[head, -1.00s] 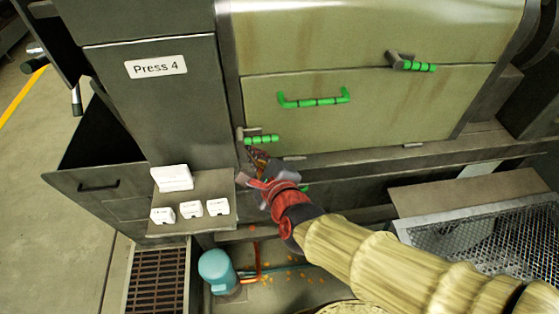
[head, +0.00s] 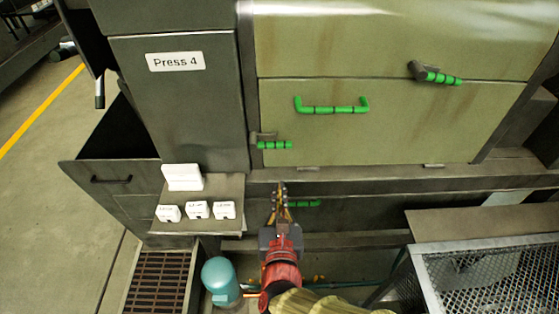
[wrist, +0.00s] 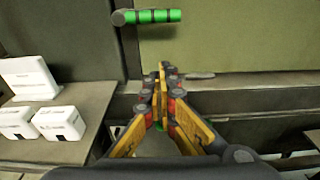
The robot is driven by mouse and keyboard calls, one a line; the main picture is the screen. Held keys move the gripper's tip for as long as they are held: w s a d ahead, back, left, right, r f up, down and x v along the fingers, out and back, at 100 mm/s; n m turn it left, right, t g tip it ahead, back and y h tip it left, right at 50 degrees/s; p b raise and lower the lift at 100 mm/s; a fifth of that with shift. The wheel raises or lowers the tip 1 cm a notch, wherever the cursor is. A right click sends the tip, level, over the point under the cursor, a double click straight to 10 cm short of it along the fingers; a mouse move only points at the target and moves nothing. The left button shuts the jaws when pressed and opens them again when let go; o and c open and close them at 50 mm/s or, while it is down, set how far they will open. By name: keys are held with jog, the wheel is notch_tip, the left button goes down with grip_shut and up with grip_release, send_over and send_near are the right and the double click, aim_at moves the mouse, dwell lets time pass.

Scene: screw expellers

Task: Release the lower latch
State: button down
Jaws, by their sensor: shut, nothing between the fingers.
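The lower latch (head: 275,145) is a green ribbed bar on a grey pivot at the lower left of the olive panel (head: 380,120). Its bar lies level, pointing right from the pivot. The latch also shows at the top of the wrist view (wrist: 155,16). My gripper (head: 280,187) is below the latch, in front of the dark ledge, and apart from it in the picture. Its yellow fingers are closed together and empty, with the tips (wrist: 162,68) pointing up toward the panel. The upper latch (head: 440,77) is at the upper right.
A green U-shaped handle (head: 332,106) is on the panel. Another green bar (head: 305,203) is below the ledge, beside my gripper. A shelf with white boxes (head: 197,210) stands left. A teal motor (head: 220,280) and a mesh tray (head: 490,280) are lower down.

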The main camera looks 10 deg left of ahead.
jog(key=shift+w, duration=0.1)
jog(key=b+x, duration=0.2)
jog(key=x, duration=0.7)
notch_tip(320, 180, up, 4)
jog(key=shift+a+f, duration=0.1)
jog(key=shift+n, duration=0.3)
jog(key=shift+n, duration=0.4)
jog(key=shift+r, duration=0.25)
